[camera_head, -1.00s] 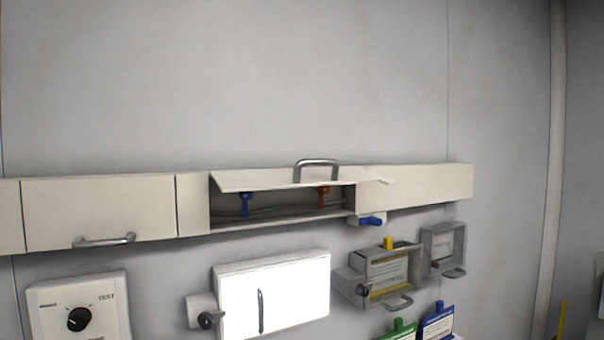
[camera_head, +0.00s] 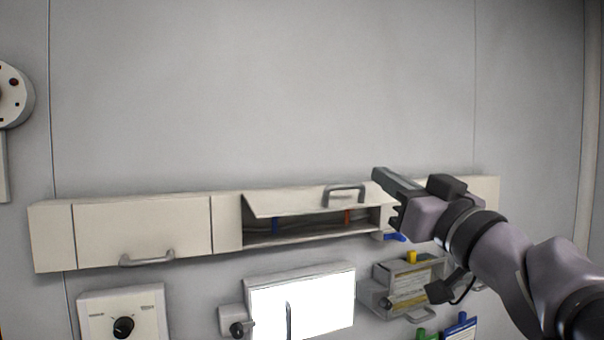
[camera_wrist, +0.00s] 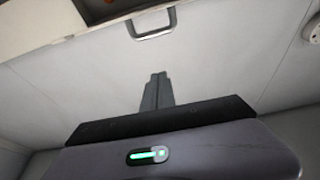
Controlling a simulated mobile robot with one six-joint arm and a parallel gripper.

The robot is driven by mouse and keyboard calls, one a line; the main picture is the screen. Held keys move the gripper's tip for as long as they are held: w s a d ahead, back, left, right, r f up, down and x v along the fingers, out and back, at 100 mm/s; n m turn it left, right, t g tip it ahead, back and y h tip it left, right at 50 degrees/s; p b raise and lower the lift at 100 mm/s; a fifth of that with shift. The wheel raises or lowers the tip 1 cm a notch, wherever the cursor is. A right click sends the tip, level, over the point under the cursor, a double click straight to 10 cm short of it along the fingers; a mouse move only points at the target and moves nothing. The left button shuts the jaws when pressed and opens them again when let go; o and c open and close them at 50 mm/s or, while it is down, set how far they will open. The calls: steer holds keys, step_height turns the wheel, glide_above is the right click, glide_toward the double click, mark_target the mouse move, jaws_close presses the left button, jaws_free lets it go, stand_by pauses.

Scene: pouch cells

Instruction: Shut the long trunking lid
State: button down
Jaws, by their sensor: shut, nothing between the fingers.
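The trunking lid (camera_head: 300,203) is a cream flap in the middle of the long wall trunking. It is tilted outward from its top edge, with a dark gap below it. Its grey bar handle (camera_head: 345,190) is on the right half of the lid and also shows at the top of the wrist view (camera_wrist: 153,36). My gripper (camera_head: 378,174) is just right of the handle, near the lid's right end, apart from the handle. Its fingers are together and empty in the wrist view (camera_wrist: 157,78). Whether it touches the lid cannot be told.
A blue clip (camera_head: 275,226) and an orange one (camera_head: 347,216) show inside the gap. A closed lid (camera_head: 140,230) is to the left. Below are a dial box (camera_head: 122,312), a white panel (camera_head: 300,305) and a clear-fronted box (camera_head: 405,285). The wall above is bare.

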step_height(320, 180, up, 3)
steer(key=p, duration=0.3)
glide_above(336, 189)
steer(key=d, duration=0.3)
steer(key=f, duration=0.2)
steer(key=s+f+b, duration=0.1)
steer(key=f, duration=0.1)
steer(key=shift+f, duration=0.1)
steer(key=shift+f, duration=0.1)
